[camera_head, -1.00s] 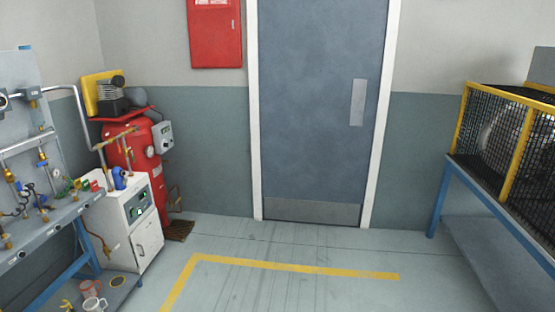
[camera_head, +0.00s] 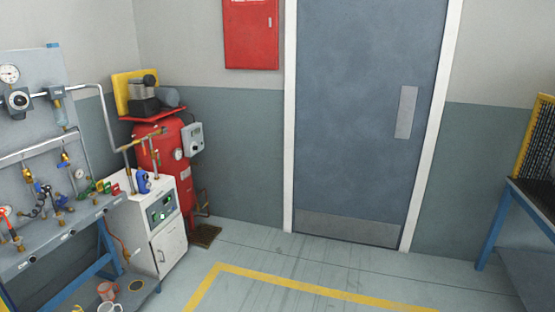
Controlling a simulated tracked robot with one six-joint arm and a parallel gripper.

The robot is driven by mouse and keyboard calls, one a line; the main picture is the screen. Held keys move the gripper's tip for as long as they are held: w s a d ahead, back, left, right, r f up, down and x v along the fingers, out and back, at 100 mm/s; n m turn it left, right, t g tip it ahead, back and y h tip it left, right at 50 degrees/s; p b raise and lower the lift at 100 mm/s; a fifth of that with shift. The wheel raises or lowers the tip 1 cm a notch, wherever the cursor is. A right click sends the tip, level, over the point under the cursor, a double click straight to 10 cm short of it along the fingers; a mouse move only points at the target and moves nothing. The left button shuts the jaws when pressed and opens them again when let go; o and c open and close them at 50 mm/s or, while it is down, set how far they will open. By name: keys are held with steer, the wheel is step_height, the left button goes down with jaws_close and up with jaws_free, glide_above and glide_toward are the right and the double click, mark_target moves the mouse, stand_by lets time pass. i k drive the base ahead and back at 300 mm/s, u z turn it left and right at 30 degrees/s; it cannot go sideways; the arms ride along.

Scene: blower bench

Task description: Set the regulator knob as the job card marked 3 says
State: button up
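A regulator with a round dark knob and pale face (camera_head: 19,99) sits on the grey panel at the far left. A round white gauge (camera_head: 9,74) is just above it. The knob's setting is too small to read. I cannot make out a job card marked 3 in this view. My gripper is not in view.
A blue-legged bench (camera_head: 85,222) with valves and hoses stands at the left. Beside it are a white cabinet (camera_head: 168,247) and a red compressor tank (camera_head: 165,160). A grey door (camera_head: 365,120) is ahead. A caged bench (camera_head: 515,200) is at the right. The middle floor is clear.

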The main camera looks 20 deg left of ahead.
mark_target(19, 101)
steer(key=u, duration=0.25)
steer(key=i, duration=0.7)
steer(key=u, duration=0.65)
steer(key=i, duration=0.6)
steer(key=u, duration=0.85)
steer(key=i, duration=0.5)
steer(key=u, duration=0.75)
steer(key=i, duration=0.65)
steer(key=u, duration=0.7)
steer(key=i, duration=1.4)
steer(key=u, duration=0.35)
